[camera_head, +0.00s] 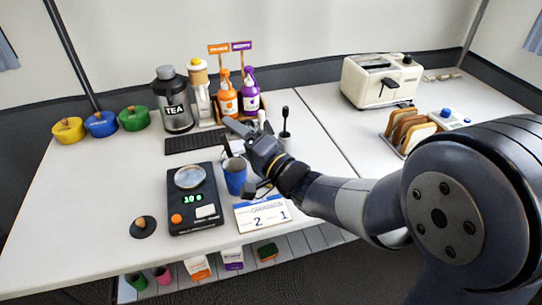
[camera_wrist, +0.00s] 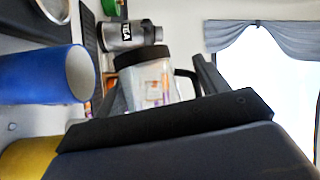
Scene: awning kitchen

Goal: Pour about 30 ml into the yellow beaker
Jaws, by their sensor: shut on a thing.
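My gripper (camera_head: 245,135) is over the table, just above and beside a blue cup (camera_head: 235,176). In the wrist view my gripper (camera_wrist: 158,85) is shut on a clear vessel (camera_wrist: 155,88) with a black band and dark handle. The vessel seems tilted well over; its contents cannot be made out. In the head view it is mostly hidden. The upright blue cup also shows at the left of the wrist view (camera_wrist: 40,76). I cannot identify a yellow beaker for sure; a yellow tub (camera_head: 68,131) stands at the far left.
A black scale (camera_head: 193,212) reading about 10 g holds a round clear dish (camera_head: 190,178). A tea canister (camera_head: 174,105), an orange bottle (camera_head: 227,98) and a purple bottle (camera_head: 250,98) stand behind. A calendar card (camera_head: 262,216) lies in front. A toaster (camera_head: 380,82) stands right.

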